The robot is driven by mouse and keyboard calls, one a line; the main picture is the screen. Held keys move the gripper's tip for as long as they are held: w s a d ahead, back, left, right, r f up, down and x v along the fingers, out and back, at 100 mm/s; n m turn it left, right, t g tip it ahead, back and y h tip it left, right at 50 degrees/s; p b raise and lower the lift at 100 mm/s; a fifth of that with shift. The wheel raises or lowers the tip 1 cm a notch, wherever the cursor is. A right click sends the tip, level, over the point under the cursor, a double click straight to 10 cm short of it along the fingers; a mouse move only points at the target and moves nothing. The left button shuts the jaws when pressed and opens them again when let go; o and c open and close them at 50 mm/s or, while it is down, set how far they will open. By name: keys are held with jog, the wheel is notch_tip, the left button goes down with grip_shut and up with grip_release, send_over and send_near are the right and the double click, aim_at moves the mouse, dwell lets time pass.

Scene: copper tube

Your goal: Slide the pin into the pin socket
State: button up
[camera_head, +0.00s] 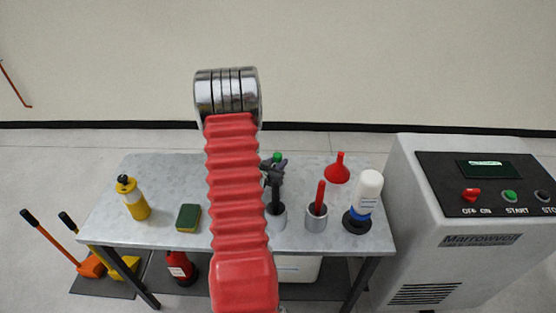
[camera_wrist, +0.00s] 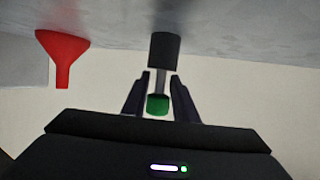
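A thin metal shaft with a green end (camera_wrist: 157,104) and a dark cylinder (camera_wrist: 165,50) lie in line in the wrist view; I take the green-ended piece to be the pin. The green end also shows just behind my gripper in the head view (camera_head: 277,156). My gripper (camera_wrist: 161,75) has one finger on each side of the shaft, with light gaps showing, so it looks open. In the head view my gripper (camera_head: 273,167) is over a grey cup (camera_head: 276,219), with a dark upright bar in line with it. I cannot tell which part is the pin socket.
On the table (camera_head: 160,170) stand a red funnel (camera_head: 337,169), a grey cup (camera_head: 316,219) with a red rod, a white-capped bottle (camera_head: 368,190), a sponge (camera_head: 188,217) and a yellow bottle (camera_head: 133,199). A machine cabinet (camera_head: 440,240) stands at the right.

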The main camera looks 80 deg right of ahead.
jog(key=c, duration=0.4)
jog(key=shift+r, duration=5)
